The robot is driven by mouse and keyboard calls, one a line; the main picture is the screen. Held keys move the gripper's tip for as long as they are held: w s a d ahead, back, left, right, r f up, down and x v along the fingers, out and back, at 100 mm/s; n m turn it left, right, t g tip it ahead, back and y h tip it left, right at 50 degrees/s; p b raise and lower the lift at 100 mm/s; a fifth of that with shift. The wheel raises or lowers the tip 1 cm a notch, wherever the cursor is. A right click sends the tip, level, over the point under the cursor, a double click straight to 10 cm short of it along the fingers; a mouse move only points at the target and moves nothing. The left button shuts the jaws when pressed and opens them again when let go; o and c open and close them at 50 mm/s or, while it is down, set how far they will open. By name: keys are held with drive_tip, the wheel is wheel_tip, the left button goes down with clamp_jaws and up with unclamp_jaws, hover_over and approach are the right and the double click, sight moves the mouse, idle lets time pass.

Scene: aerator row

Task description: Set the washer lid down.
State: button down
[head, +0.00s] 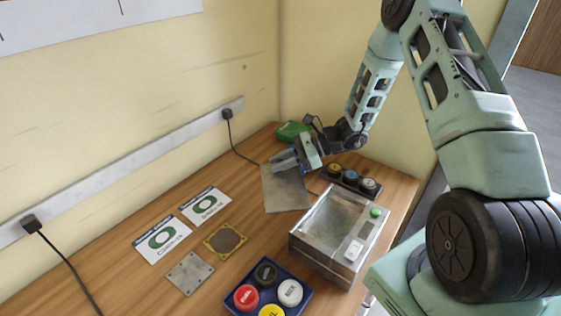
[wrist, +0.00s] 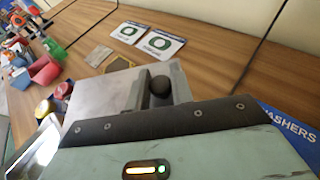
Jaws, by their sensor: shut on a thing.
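The washer lid (head: 286,191) is a flat grey plate, seen in the head view near the back of the table. It also shows in the wrist view (wrist: 92,99), with a dark round knob (wrist: 160,86). My gripper (head: 284,163) is over the lid's far part, its fingers (wrist: 158,88) shut around the knob. The head view does not clearly show whether the lid rests on the table or hangs just above it. The open metal box (head: 340,236) with a green button stands to the right of the lid.
A rack with several round knobs (head: 351,179) stands behind the box. A green object (head: 292,131) is at the back corner. A blue tray of coloured caps (head: 296,310) is in front. Cards (head: 162,239), a square gasket (head: 225,241) and a metal plate (head: 189,273) lie left.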

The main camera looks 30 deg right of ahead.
drive_tip(key=c, duration=1.2)
unclamp_jaws()
drive_tip(key=shift+c, duration=0.2)
